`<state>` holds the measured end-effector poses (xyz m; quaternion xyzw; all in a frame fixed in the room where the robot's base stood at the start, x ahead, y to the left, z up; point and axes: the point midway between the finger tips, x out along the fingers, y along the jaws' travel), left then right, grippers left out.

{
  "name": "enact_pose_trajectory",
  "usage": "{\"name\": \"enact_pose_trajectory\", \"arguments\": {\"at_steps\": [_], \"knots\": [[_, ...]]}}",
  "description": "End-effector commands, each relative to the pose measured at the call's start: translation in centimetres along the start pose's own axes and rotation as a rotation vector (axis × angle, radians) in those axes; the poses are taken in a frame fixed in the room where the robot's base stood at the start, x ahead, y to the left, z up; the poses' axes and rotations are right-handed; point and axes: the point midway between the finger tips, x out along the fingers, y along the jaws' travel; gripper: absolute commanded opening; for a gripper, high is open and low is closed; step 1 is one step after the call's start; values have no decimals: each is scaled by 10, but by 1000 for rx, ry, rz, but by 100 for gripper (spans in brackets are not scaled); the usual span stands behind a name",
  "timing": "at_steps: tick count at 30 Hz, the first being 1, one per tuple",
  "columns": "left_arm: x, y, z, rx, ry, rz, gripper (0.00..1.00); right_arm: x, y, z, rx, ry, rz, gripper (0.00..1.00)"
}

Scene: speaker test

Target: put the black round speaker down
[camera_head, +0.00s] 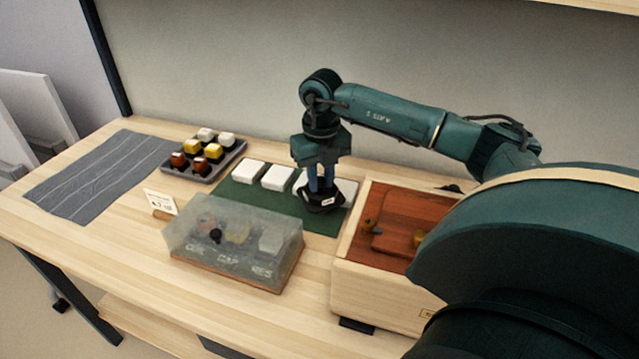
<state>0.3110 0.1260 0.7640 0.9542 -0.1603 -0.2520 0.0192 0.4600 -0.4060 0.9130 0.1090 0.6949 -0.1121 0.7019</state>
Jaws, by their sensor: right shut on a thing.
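The black round speaker (318,203) is in the middle of the camera_head view, with a small white label on its side. My right gripper (320,183) points down and is shut on the speaker from above. The speaker is over the right part of a dark green mat (238,193), near the white square blocks. I cannot tell whether it touches the mat. My left gripper is not in view.
White blocks (277,177) stand in a row on the mat. A translucent box (232,243) is in front, and a wooden crate (342,284) is to the right. A grey tray (213,171) of small coloured items and a grey cloth (98,178) lie left. A small card (160,201) stands near the box.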

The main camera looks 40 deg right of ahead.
Motion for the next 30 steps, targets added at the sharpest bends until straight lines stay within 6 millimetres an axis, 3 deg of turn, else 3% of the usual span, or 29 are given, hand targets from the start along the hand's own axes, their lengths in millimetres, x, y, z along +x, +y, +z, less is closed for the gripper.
{"name": "enact_pose_trajectory", "arguments": {"at_steps": [4, 16, 17, 18, 24, 30], "knots": [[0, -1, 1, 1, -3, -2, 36, 21, 0, 0, 0, 1, -1, 0], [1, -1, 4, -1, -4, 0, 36, 28, 0, 0, -1, -1, 0, 0], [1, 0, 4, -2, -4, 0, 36, 27, 0, 0, -1, 0, 0, 24], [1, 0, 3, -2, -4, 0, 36, 27, 0, 0, -1, 1, 0, 27], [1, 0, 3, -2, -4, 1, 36, 27, 0, 0, -2, 1, 0, 43], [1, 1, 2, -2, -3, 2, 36, 27, 0, -1, -2, 1, 0, 43]]}}
